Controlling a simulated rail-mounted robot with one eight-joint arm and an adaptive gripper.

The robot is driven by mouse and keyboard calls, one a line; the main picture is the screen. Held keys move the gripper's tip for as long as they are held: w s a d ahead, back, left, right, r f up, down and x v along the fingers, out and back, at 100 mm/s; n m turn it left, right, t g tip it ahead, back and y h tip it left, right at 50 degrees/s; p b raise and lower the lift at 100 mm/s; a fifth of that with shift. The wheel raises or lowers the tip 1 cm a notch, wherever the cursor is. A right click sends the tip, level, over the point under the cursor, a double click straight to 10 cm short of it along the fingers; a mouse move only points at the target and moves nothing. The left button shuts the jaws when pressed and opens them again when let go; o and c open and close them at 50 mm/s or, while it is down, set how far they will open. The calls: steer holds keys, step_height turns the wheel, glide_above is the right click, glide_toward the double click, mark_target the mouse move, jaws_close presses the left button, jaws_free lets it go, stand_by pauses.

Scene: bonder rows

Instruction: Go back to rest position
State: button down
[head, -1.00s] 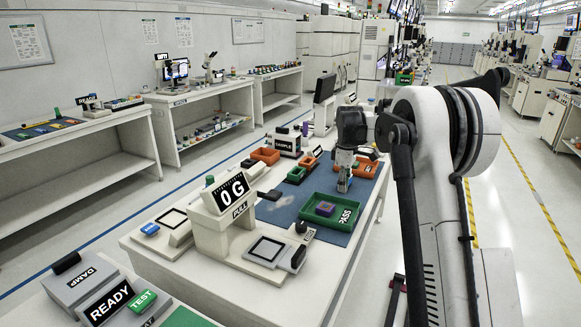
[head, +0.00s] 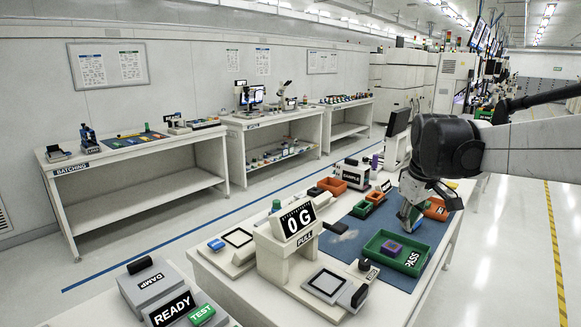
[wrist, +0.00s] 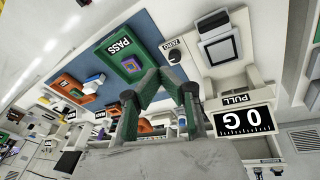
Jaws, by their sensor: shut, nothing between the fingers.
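My gripper (head: 408,216) hangs at the end of my arm at the right of the head view, above the blue mat and close to the green PASS tray. It is shut with nothing held. In the wrist view its green fingers (wrist: 160,86) come together at the tips, with the bench showing beyond them. The green PASS tray (head: 376,259) holds a small purple and orange piece (head: 392,249), apart from the gripper. The tray also shows in the wrist view (wrist: 114,66).
The pull tester (head: 286,254) reads 0 G at the front of the bench. A READY box (head: 170,309) stands at lower left. Orange bins (head: 332,186) and a SAMPLE device (head: 362,179) lie behind the mat. Floor aisles (head: 520,230) on the right look clear.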

steer(key=s+a+f+m+t, duration=0.1)
steer(key=s+a+f+m, duration=0.1)
steer(key=s, duration=0.6)
steer(key=s+a+f+m+t, duration=0.1)
steer(key=s+a+f, duration=0.1)
steer(key=s, duration=0.7)
steer(key=s+a+f+m+t, duration=0.2)
steer(key=s+a, duration=0.2)
steer(key=s, duration=0.5)
steer(key=shift+f+m, duration=0.3)
